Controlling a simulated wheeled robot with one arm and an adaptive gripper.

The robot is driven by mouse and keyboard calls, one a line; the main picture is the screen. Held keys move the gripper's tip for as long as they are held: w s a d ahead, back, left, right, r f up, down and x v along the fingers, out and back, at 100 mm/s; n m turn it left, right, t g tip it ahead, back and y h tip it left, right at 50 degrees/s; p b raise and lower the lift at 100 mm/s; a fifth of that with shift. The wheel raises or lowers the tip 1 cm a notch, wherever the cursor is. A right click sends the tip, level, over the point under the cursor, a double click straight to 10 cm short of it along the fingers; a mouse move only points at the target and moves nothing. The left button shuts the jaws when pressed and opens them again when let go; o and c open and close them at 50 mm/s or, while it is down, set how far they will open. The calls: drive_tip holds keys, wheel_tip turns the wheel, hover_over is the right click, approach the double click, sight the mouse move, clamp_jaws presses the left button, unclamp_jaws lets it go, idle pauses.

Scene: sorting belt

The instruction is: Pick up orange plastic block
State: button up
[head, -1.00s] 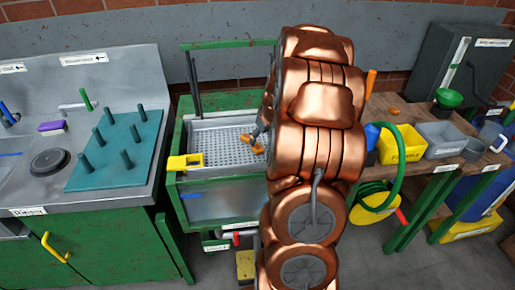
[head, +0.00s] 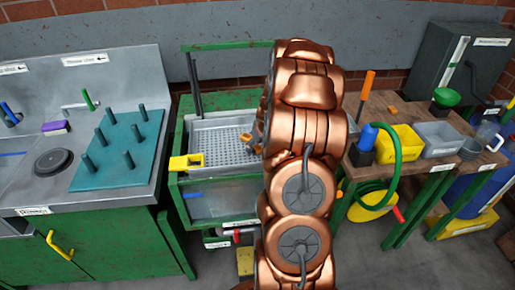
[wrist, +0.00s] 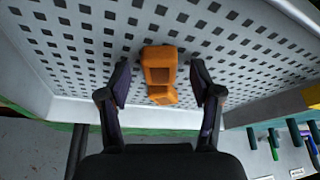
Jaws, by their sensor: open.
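The orange plastic block (wrist: 160,66) lies on the perforated grey tray floor in the wrist view. It has a recessed face and a smaller orange part at its lower end; I cannot tell if that part is separate. My gripper (wrist: 161,82) is open, with one dark finger on each side of the block and a visible gap on both sides. In the head view, part of the orange block (head: 246,138) shows in the tray just left of my arm. My arm hides most of my gripper there.
The grey perforated tray (head: 205,121) has raised walls and a yellow piece (head: 186,162) at its front left corner. A teal peg board (head: 117,150) stands left. On the right, a wooden table (head: 375,106) holds a yellow bin (head: 398,145) and another small orange piece (head: 393,110).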

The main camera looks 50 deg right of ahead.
drive_tip(key=shift+c, duration=0.4)
drive_tip(key=c, duration=1.1)
drive_tip(key=shift+c, duration=0.2)
